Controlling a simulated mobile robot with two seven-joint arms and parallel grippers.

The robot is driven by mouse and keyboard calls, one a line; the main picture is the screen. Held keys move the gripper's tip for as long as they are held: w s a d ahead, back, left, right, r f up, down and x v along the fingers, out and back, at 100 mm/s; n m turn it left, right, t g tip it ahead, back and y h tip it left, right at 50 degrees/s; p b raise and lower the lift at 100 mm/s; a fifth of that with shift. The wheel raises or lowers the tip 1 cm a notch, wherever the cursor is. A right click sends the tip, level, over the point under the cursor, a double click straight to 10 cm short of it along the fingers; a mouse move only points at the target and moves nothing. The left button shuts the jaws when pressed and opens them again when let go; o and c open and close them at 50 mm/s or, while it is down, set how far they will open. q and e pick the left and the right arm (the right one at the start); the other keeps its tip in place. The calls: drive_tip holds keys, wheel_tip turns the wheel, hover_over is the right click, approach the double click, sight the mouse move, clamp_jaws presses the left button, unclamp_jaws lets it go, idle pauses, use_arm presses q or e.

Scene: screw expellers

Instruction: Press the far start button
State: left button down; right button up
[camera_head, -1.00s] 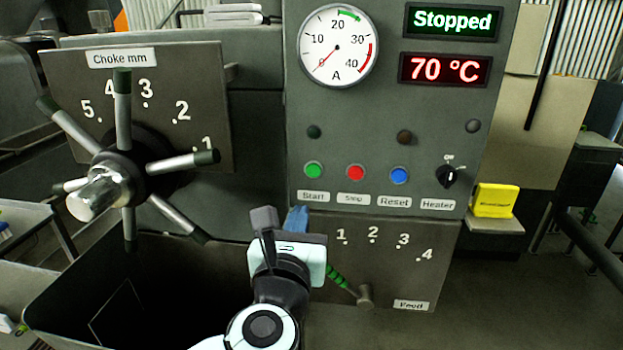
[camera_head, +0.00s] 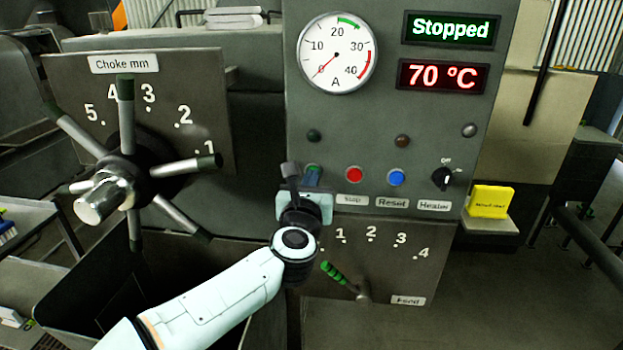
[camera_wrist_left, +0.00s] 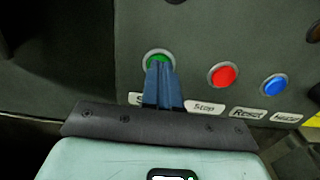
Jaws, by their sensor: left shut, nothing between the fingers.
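The green Start button (camera_wrist_left: 158,57) sits at the left end of the button row on the grey control panel (camera_head: 440,120). In the head view its top edge (camera_head: 313,167) just shows above my left gripper (camera_head: 311,177). My left gripper is shut and empty, its blue fingers (camera_wrist_left: 162,82) pointing at the panel. In the left wrist view the fingertips overlap the lower part of the green button; I cannot tell whether they touch it. The gripper hides the Start label. The display (camera_head: 450,28) reads Stopped. My right gripper is not in view.
The red Stop button (camera_head: 354,174) and blue Reset button (camera_head: 396,177) are to the right, then the black Heater knob (camera_head: 441,178). The spoked choke wheel (camera_head: 125,175) stands out at the left. The green-handled feed lever (camera_head: 335,274) is below.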

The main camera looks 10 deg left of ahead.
use_arm(q)
drive_tip(key=shift+w, duration=0.1)
drive_tip(key=shift+w+a+r, duration=0.15)
drive_tip(key=shift+w+r, duration=0.05)
drive_tip(key=shift+w, duration=0.2)
drive_tip(key=shift+a, duration=0.1)
idle(0.3)
